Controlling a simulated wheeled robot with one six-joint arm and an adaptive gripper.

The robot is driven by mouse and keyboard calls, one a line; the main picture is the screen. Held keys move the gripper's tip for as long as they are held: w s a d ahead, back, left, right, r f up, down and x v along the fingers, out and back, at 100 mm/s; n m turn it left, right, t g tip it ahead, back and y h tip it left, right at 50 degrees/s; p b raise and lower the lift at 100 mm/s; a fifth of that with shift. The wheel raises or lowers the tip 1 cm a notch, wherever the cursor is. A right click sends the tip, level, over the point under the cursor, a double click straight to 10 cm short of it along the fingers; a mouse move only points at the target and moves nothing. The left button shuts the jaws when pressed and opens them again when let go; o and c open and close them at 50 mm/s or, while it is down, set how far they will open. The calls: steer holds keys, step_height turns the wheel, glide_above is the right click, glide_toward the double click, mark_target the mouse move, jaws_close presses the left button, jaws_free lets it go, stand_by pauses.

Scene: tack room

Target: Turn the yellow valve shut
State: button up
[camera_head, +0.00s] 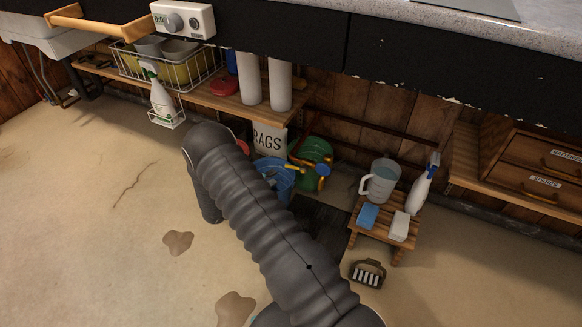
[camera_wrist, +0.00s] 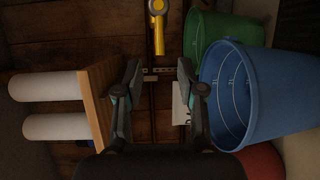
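The yellow valve (camera_wrist: 158,36) shows at the top middle of the wrist view. It has a round hub at the picture's top edge and a yellow lever pointing down the picture. A yellow part beside a blue round piece shows near the green bucket in the head view (camera_head: 303,162); it is too small to tell clearly whether it is the lever. My gripper (camera_wrist: 160,82) is open and empty, with its two fingers apart. The lever lies beyond the fingertips, roughly in line with the gap between them. In the head view my arm hides the gripper.
A blue bucket (camera_wrist: 258,95) and a green bucket (camera_wrist: 222,30) stand close at the right of the wrist view. A wooden shelf (camera_wrist: 98,98) with white rolls (camera_wrist: 55,87) is at its left. A small stool (camera_head: 381,233) holds a jug (camera_head: 380,181). Open floor (camera_head: 100,200) lies left.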

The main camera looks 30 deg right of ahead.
mark_target(291, 167)
steer(key=x, duration=1)
steer(key=shift+d, duration=0.1)
steer(key=shift+c, duration=0.2)
jaws_close()
